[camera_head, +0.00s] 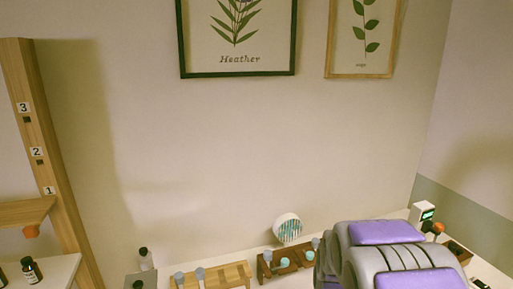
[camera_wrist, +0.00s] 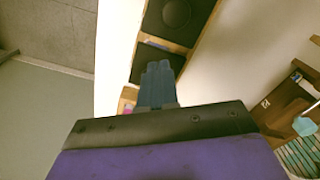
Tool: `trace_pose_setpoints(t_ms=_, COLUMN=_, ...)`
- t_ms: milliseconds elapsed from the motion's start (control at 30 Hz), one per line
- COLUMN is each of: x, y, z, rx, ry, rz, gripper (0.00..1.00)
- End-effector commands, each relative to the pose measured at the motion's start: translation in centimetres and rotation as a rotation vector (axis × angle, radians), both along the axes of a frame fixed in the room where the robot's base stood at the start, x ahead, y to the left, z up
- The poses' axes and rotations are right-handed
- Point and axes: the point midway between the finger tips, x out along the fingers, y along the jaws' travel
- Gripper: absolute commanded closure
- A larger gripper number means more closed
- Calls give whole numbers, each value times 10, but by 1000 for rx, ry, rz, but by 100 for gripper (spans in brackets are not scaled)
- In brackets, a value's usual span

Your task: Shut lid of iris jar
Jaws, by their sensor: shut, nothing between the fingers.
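My gripper (camera_wrist: 160,68) shows in the wrist view with its dark fingers together and nothing between them. Its tips overlap a wooden holder (camera_wrist: 196,38) with dark square sections; I cannot tell whether they touch it. The upper section has a round dark piece (camera_wrist: 176,13). Small purple and orange bits show near the fingers, partly hidden. No jar or lid can be identified as the iris one in either view. In the head view my purple and grey arm covers the lower right, and the gripper is not seen there.
In the head view, wooden racks (camera_head: 237,271) with pale blue-topped items stand at the bottom middle, beside a white round container (camera_head: 288,228). A small device with a green screen (camera_head: 428,214) stands at the right. A dark bottle (camera_head: 31,270) is at lower left, near a numbered wooden post (camera_head: 43,130).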

Motion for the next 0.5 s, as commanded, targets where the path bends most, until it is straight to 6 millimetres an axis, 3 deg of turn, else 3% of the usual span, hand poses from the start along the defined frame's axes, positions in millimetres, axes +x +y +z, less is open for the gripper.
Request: trace_pose_setpoints(t_ms=500, x=1, y=2, z=30, rx=-3, ry=-2, rz=0, gripper=100)
